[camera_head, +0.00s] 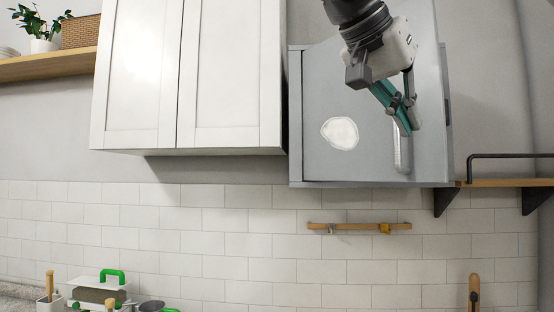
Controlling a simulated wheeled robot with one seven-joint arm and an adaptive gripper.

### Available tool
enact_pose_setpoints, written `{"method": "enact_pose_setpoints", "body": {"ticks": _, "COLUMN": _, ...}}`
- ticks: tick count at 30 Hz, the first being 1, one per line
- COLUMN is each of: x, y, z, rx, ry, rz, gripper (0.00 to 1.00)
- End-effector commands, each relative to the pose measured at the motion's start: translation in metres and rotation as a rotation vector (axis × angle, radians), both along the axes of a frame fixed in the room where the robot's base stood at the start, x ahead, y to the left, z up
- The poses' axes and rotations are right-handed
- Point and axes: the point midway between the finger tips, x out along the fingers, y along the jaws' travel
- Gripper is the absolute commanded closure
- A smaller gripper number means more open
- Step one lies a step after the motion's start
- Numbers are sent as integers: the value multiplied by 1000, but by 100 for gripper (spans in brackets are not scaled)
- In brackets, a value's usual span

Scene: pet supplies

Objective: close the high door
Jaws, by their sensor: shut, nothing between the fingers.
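A grey wall cabinet (350,185) hangs at the upper right of the head view. Its grey door (350,95) fills most of the front, with a white round patch (340,133) on it and a vertical light handle (402,150) near its right side. The door looks flush or nearly flush with the cabinet; I cannot tell whether a small gap is left. My gripper (411,124) is shut and empty, in front of the door at the handle's upper end. It covers part of the handle, and I cannot tell whether it touches.
White cabinets (185,80) hang just left of the grey cabinet. A wooden shelf with a dark rail (510,183) is at its right. A wooden hook rack (358,226) is on the tiles below. Several items, including a green-handled box (97,290), stand at lower left.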

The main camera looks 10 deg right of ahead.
Motion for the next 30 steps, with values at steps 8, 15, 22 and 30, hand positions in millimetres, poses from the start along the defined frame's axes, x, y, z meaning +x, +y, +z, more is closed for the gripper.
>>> {"method": "enact_pose_setpoints", "body": {"ticks": 8, "x": 16, "y": -31, "z": -33, "rx": 0, "ry": 4, "rz": -1, "gripper": 100}}
{"method": "enact_pose_setpoints", "body": {"ticks": 15, "x": 32, "y": -61, "z": -63, "rx": 0, "ry": 4, "rz": 1, "gripper": 100}}
{"method": "enact_pose_setpoints", "body": {"ticks": 22, "x": 47, "y": -87, "z": -62, "rx": 1, "ry": 2, "rz": 2, "gripper": 100}}
{"method": "enact_pose_setpoints", "body": {"ticks": 30, "x": 53, "y": -95, "z": -63, "rx": 0, "ry": 1, "rz": 3, "gripper": 100}}
